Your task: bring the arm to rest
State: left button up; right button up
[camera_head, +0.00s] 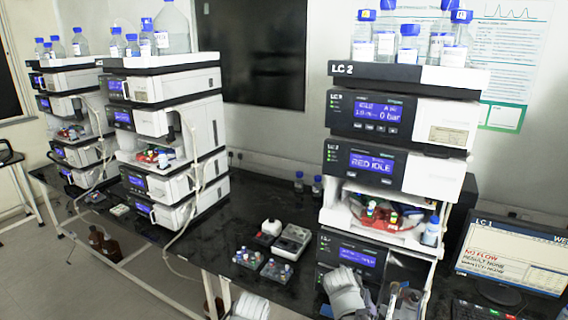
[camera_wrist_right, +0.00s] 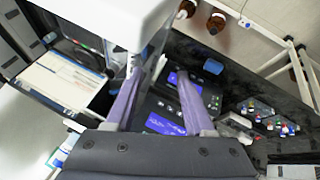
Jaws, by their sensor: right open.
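My right gripper (camera_wrist_right: 160,75) is open in the right wrist view. Its two purple-grey fingers stand apart with nothing held between them. Dark module fronts with blue screens show beyond the fingers. In the head view, part of my right arm (camera_head: 345,292) shows at the bottom, in front of the lowest module of the LC 2 stack (camera_head: 403,115). A pale part at the bottom edge, left of it, may be my left arm; my left gripper cannot be made out.
Small vial racks (camera_head: 262,265) and a grey device (camera_head: 291,243) lie on the black bench (camera_head: 215,262). A monitor (camera_head: 515,258) and keyboard (camera_head: 482,311) are at the right. Two more column stacks stand at the left. Brown bottles (camera_head: 103,243) are below the bench.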

jog(key=s+a+f+n+g+y+b, duration=0.1)
jog(key=s+a+f+n+y+b, duration=0.1)
jog(key=s+a, duration=0.4)
jog(key=s+a+f+n+g+y+b, duration=0.2)
jog(key=s+a+f+n, duration=0.3)
jog(key=a, duration=0.9)
notch_tip(320, 180, down, 2)
jog(key=shift+s+f+g+b, duration=0.15)
jog(key=shift+s+g+b, duration=0.25)
jog(key=shift+s, duration=0.5)
